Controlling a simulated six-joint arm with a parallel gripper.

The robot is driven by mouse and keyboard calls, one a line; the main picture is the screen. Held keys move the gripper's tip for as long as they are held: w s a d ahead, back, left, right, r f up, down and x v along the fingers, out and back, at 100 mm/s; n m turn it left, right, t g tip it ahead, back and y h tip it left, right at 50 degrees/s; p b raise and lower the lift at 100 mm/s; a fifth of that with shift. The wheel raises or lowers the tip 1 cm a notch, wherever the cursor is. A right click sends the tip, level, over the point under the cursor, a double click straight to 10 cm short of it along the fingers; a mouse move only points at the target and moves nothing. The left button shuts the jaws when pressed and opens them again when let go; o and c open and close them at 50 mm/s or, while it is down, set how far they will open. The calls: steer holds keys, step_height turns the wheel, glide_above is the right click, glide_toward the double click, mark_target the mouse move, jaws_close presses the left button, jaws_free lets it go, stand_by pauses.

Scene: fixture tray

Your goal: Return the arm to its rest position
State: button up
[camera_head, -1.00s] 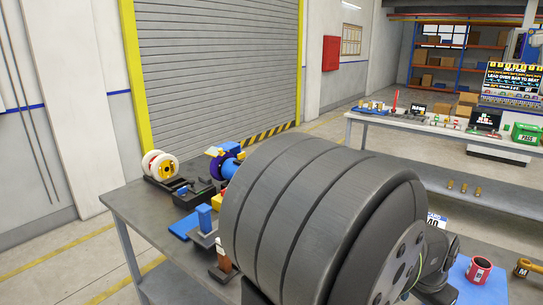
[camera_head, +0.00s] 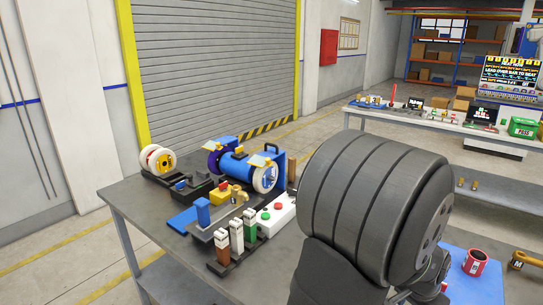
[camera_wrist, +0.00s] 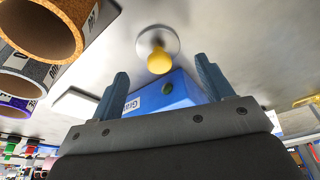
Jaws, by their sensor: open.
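My gripper (camera_wrist: 161,66) shows in the wrist view with its two blue-grey fingers spread wide apart. Nothing is held between them. A blue block with a white label lies beyond the fingers, and a yellow knob on a pale round disc shows past it; I cannot tell how far off they are. In the head view my dark grey arm fills the right of centre, and the gripper itself is not visible there.
A blue machine (camera_head: 238,169) with a white wheel stands on the grey workbench (camera_head: 128,203). Near it are a white box with red and green buttons (camera_head: 277,212) and a rack of small bottles (camera_head: 236,238). A red mug (camera_head: 475,262) sits at right, close to my arm.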

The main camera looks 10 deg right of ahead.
steer(key=s+r, duration=0.8)
steer(key=s, duration=0.4)
steer(key=w+d+r+m, duration=0.1)
steer(key=w+d+r, duration=0.2)
steer(key=d, duration=0.4)
steer(key=w+d+r+m, duration=0.2)
steer(key=d+r, duration=0.3)
steer(key=d, duration=0.3)
steer(key=w+d+r+m+g, duration=0.1)
steer(key=w+d+r, duration=0.2)
steer(key=d, duration=0.5)
steer(key=shift+w+r, duration=0.35)
steer(key=shift+r, duration=0.4)
